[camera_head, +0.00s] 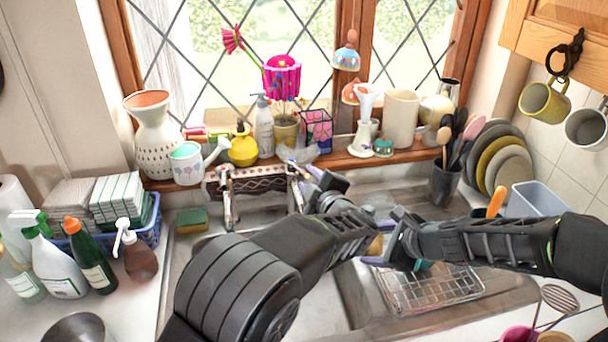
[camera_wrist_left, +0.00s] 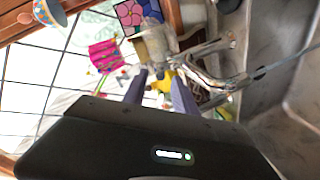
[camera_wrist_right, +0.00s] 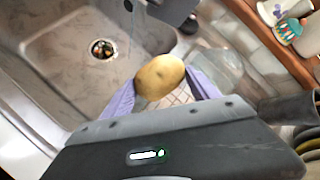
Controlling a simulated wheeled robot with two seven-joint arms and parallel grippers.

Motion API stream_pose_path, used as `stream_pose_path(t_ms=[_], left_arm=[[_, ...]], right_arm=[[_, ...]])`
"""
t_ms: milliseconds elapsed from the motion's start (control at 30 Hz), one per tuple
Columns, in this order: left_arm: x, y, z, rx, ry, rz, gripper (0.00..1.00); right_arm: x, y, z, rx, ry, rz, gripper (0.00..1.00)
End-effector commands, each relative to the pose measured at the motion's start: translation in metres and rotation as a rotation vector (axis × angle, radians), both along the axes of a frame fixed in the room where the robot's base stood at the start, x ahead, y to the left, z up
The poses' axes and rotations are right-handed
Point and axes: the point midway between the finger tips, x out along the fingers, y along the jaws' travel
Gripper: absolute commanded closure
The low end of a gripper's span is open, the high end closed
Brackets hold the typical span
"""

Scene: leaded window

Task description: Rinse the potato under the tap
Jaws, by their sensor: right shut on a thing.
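The potato (camera_wrist_right: 160,77) is yellow-brown and sits between the fingers of my right gripper (camera_wrist_right: 160,92), over the sink (camera_wrist_right: 65,65). In the head view my right gripper (camera_head: 377,250) is shut on it, and only a sliver of potato shows. My left gripper (camera_head: 312,180) is open and empty, close to the right-hand tap (camera_head: 295,172). In the left wrist view the tap's chrome spout (camera_wrist_left: 212,80) lies just right of the fingers (camera_wrist_left: 160,95). A thin water stream (camera_wrist_right: 130,38) falls into the sink; in the right wrist view it is left of the potato.
The windowsill behind the taps holds a watering can (camera_head: 187,163), a yellow vase (camera_head: 243,148) and other ornaments. A wire rack (camera_head: 428,292) is at the sink's right. Spray bottles (camera_head: 57,262) stand at the left. A glass-like clear object (camera_wrist_right: 218,70) is beside the potato.

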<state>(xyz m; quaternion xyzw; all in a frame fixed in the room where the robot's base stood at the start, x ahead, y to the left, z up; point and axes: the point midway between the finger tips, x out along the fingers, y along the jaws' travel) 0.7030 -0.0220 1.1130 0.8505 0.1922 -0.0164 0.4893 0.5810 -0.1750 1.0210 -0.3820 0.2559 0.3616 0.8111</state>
Motion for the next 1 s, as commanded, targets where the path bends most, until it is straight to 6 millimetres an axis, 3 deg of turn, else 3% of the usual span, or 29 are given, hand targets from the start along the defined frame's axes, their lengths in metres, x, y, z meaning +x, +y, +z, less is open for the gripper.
stream_pose_path(t_ms=[100,267,633,1000], left_arm=[[0.021,0.007,-0.005,0.002,-0.001,0.001,0.67],[0.038,0.013,-0.008,0.001,-0.001,0.0,0.67],[0.043,0.014,-0.01,0.0,0.0,-0.001,0.67],[0.043,0.014,-0.01,0.0,0.0,-0.001,0.97]], right_arm=[[0.0,0.0,0.0,0.0,-0.001,-0.001,0.74],[0.0,0.0,0.001,0.0,-0.001,-0.001,0.74],[0.0,0.0,0.001,0.0,-0.001,-0.001,0.74],[0.0,0.0,0.001,0.0,-0.001,-0.001,0.74]])
